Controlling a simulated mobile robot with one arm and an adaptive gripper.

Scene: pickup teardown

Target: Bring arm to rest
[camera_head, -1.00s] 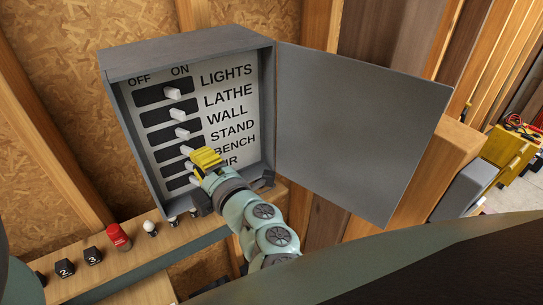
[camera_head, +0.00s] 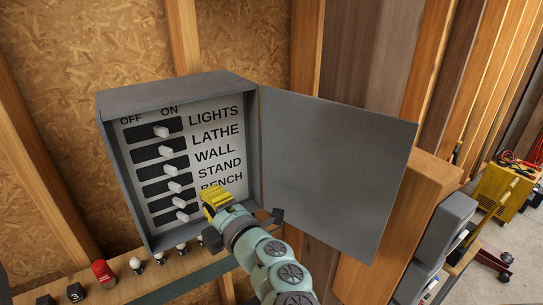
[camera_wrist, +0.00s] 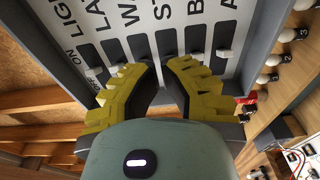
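The grey switch box (camera_head: 178,89) hangs on the wall with its door (camera_head: 335,175) swung open to the right. Its panel (camera_wrist: 150,18) has labelled rows with OFF at left and ON at right. The white switch knobs, such as the LIGHTS knob (camera_head: 161,131), sit toward the ON side. My gripper (camera_head: 213,197) is in front of the panel's lower right, covering the bottom label and part of BENCH. In the wrist view its yellow fingers (camera_wrist: 160,72) point at the panel with a narrow gap between them and nothing held.
A wooden ledge (camera_head: 205,266) runs below the box, with a red button (camera_head: 103,272), white bulb-like knobs (camera_head: 136,264) and numbered black blocks (camera_head: 75,292). A wooden post (camera_head: 395,215) stands behind the door. A yellow cart (camera_head: 505,190) is at far right.

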